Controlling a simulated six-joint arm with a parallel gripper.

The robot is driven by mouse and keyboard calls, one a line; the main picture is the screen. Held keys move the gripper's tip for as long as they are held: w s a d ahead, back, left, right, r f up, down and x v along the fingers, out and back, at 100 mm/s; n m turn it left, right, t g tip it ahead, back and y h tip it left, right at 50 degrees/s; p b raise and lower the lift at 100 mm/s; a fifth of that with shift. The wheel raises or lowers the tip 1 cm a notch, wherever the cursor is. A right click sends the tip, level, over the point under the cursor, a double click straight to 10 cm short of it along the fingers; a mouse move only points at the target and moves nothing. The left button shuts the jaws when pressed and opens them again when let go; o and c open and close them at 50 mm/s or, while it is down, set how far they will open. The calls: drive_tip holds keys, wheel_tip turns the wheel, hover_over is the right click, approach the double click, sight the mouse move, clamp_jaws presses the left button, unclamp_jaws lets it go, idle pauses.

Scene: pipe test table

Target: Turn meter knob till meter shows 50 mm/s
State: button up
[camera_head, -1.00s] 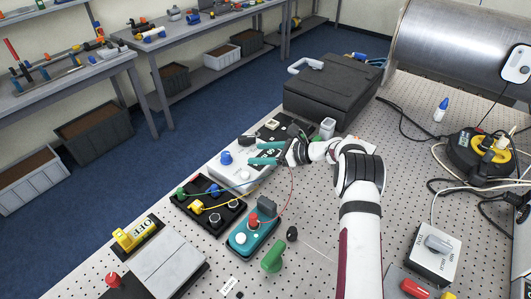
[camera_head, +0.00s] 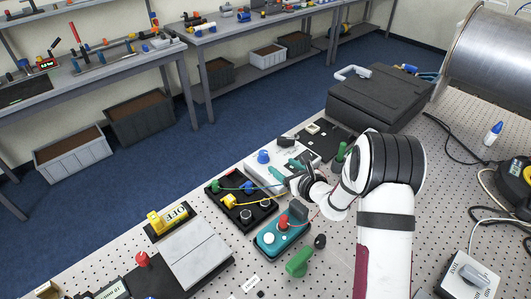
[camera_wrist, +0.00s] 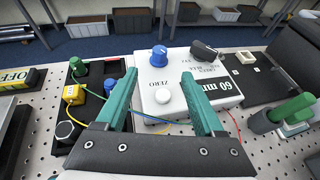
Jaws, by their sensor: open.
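The meter is a white box (camera_wrist: 178,88) with a blue knob (camera_wrist: 159,56), a black knob (camera_wrist: 204,50), a white button marked ZERO (camera_wrist: 163,97) and a dark display (camera_wrist: 226,83) reading 60 mm, with the rest of the unit cut off. In the head view the meter (camera_head: 310,150) shows its blue knob (camera_head: 263,157) at the left and its black knob (camera_head: 285,141) behind. My gripper (camera_wrist: 164,84) is open with teal fingers spread over the meter, the ZERO button between them. The blue knob is beyond the fingertips, the black knob beyond the right one. Both knobs are apart from the fingers.
A black panel (camera_head: 234,220) with green and yellow plugs is at the left. A teal box (camera_head: 283,240) with a red plug stands in front. A green handle (camera_wrist: 284,112) is at the right. Thin coloured wires cross below my fingers. A black case (camera_head: 375,100) stands behind.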

sight(264, 153)
drive_tip(key=x, duration=1.4)
drive_tip(key=shift+w+a, duration=0.1)
drive_tip(key=shift+w, duration=0.05)
clamp_jaws()
